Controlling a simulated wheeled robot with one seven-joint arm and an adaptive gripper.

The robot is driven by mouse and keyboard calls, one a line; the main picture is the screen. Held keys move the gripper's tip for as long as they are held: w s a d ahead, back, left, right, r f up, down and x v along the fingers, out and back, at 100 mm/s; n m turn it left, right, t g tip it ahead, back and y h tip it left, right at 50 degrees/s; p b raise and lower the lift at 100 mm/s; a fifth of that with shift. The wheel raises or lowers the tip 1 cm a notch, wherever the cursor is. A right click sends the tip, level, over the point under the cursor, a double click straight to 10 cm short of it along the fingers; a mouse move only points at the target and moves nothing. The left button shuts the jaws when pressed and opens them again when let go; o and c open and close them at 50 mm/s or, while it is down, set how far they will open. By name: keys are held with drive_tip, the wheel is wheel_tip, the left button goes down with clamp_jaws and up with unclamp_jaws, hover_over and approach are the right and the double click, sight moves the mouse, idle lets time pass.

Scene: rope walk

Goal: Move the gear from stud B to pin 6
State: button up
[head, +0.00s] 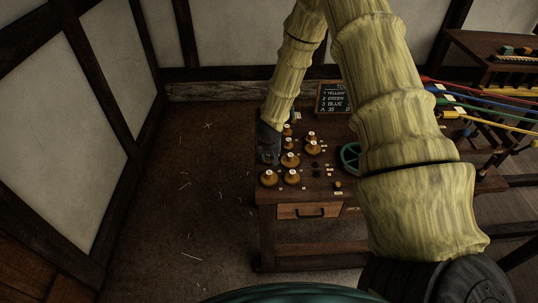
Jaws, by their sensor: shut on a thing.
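My gripper (268,156) is dark and points down over the left edge of the workbench in the head view. It is shut on a gear, which the fingers and the small scale mostly hide. Several brass-coloured gears with pale hubs stand around it: one (269,179) at the front left, one (291,177) to its right, one (289,160) just right of my gripper, and one (312,149) farther right. The labels are too small to read, so I cannot tell which posts are stud B and pin 6.
The dark wooden workbench (267,197) has a drawer (306,210). A green wheel (350,156) stands right of the gears, partly behind my arm. A chalkboard (333,98) stands at the back. Coloured ropes (488,112) run at the right. The floor left of the bench is open.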

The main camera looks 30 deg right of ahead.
drive_tip(key=shift+f, duration=0.35)
idle(0.4)
drive_tip(key=o, duration=1)
drive_tip(key=shift+r+p, duration=3.1)
drive_tip(key=shift+r, duration=0.95)
drive_tip(key=shift+f, duration=0.1)
